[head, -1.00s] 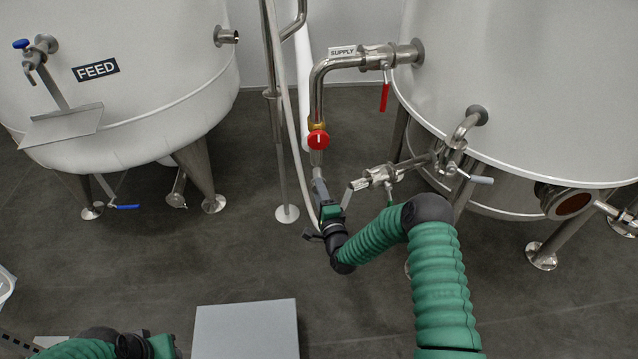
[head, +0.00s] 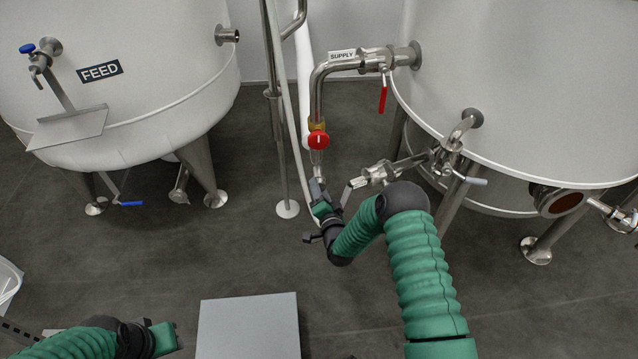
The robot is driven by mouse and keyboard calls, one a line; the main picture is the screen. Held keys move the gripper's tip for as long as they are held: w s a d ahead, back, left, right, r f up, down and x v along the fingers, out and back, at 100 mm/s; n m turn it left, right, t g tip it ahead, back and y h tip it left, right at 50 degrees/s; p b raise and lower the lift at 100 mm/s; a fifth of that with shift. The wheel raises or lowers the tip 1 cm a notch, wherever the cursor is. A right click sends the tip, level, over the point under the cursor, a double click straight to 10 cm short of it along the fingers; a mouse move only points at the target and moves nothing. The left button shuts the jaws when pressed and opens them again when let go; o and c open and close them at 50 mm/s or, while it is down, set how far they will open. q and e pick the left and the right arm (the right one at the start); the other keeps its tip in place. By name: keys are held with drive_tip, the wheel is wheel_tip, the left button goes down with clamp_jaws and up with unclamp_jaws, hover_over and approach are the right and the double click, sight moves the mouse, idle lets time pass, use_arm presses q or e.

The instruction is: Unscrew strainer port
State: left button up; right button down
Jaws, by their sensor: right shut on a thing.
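The supply pipe (head: 316,95) comes down from the right tank to a brass fitting with a red round knob (head: 318,140). A short metal piece (head: 316,158) hangs below the knob, apparently the strainer port. My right gripper (head: 317,183) is at its lower end, fingers pointing up, shut on it. The fingers and wrist hide most of the grasped part, so I cannot tell how far it is screwed in. My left gripper (head: 165,338) is low at the bottom left, away from the pipes; its fingers are not clear.
A metal valve branch (head: 380,174) from the right tank (head: 530,80) lies just right of my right gripper. A thin upright pole (head: 276,140) and a white hose (head: 303,90) stand close on its left.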

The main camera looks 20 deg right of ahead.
drive_tip(key=shift+r, duration=0.1)
drive_tip(key=n+h+p, duration=0.1)
drive_tip(key=n, duration=0.3)
drive_tip(key=n+g+h+p, duration=0.1)
drive_tip(key=n, duration=0.3)
drive_tip(key=shift+d+n+p, duration=0.1)
drive_tip(key=shift+n+p, duration=0.3)
